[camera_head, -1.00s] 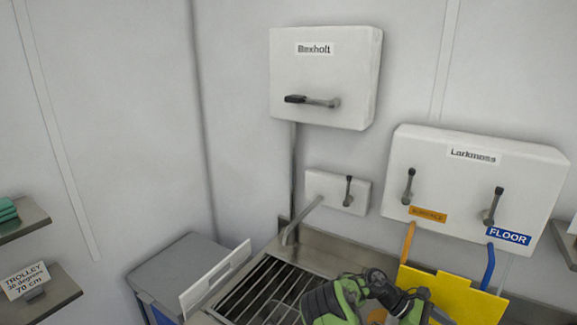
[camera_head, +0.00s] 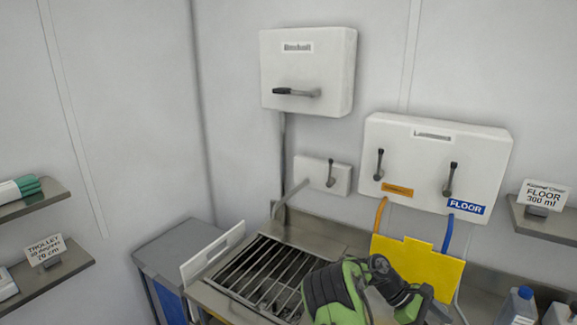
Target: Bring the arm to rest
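My arm, green and black, shows at the bottom right of the middle, in front of the metal sink unit. My gripper cannot be made out; the black end part of the arm is at the lower edge, before the yellow panel (camera_head: 418,262). Whether it holds anything is hidden.
A slatted metal grate (camera_head: 262,272) lies left of my arm. White wall boxes with levers (camera_head: 308,72) (camera_head: 436,165) hang above. Shelves stand at left (camera_head: 40,280) and right (camera_head: 545,222). A grey-topped cabinet (camera_head: 180,255) is left of the sink. Bottles (camera_head: 518,306) stand at lower right.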

